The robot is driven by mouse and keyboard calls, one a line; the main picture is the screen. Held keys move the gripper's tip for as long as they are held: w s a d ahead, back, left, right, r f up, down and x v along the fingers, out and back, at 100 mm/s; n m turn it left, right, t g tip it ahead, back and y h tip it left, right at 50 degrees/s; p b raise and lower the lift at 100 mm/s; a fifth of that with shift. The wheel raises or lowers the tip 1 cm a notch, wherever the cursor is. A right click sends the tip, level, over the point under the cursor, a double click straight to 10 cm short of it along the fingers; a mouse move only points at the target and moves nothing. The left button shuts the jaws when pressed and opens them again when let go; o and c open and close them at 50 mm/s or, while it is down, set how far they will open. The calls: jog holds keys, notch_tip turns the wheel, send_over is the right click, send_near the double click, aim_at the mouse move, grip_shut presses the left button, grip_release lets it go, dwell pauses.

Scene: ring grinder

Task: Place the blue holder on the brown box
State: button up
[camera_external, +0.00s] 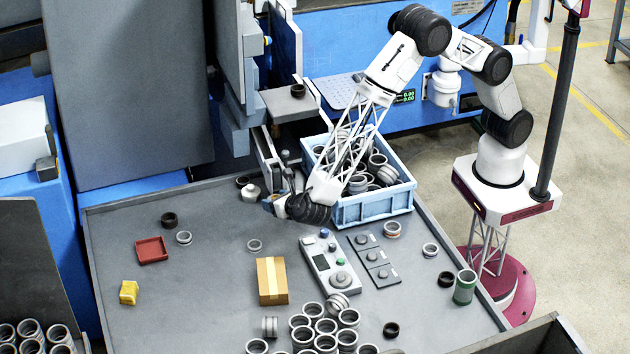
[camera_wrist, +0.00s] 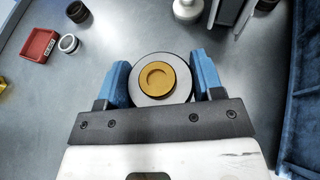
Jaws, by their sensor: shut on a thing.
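My gripper (camera_external: 272,207) hangs low over the back of the grey table, left of the blue crate. In the wrist view, its two blue fingers (camera_wrist: 160,62) are shut on a round grey piece with a brass-coloured disc (camera_wrist: 160,77) in its middle. In the external view this piece is hidden or too small to make out. I cannot clearly tell any separate blue holder. The brown box (camera_external: 273,280), a small carton with a lighter tape strip, stands on the table in front of my gripper, apart from it. Its top is bare.
A blue crate (camera_external: 374,211) full of rings stands right of my gripper. A white bottle (camera_external: 250,192) stands close behind it. A control panel (camera_external: 330,265) lies right of the box, with several rings in front. A red tray (camera_external: 152,250) and yellow block (camera_external: 129,292) lie left.

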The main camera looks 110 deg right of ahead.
jog(key=s+a+n+t+y, duration=0.2)
jog(key=s+a+n+t, duration=0.1)
jog(key=a, duration=0.6)
jog(key=s+a+n+t+y, duration=0.2)
jog(key=s+a+n, duration=0.1)
jog(key=a, duration=0.6)
jog(key=shift+s+t, duration=0.2)
jog(key=shift+t, duration=0.2)
jog(key=shift+a, duration=0.1)
send_over(271, 275)
jog(key=shift+w+f, duration=0.15)
jog(key=shift+f, duration=0.5)
jog(key=shift+f, duration=1.8)
jog(key=shift+f, duration=0.1)
jog(key=o, duration=1.4)
jog(key=shift+y, duration=0.3)
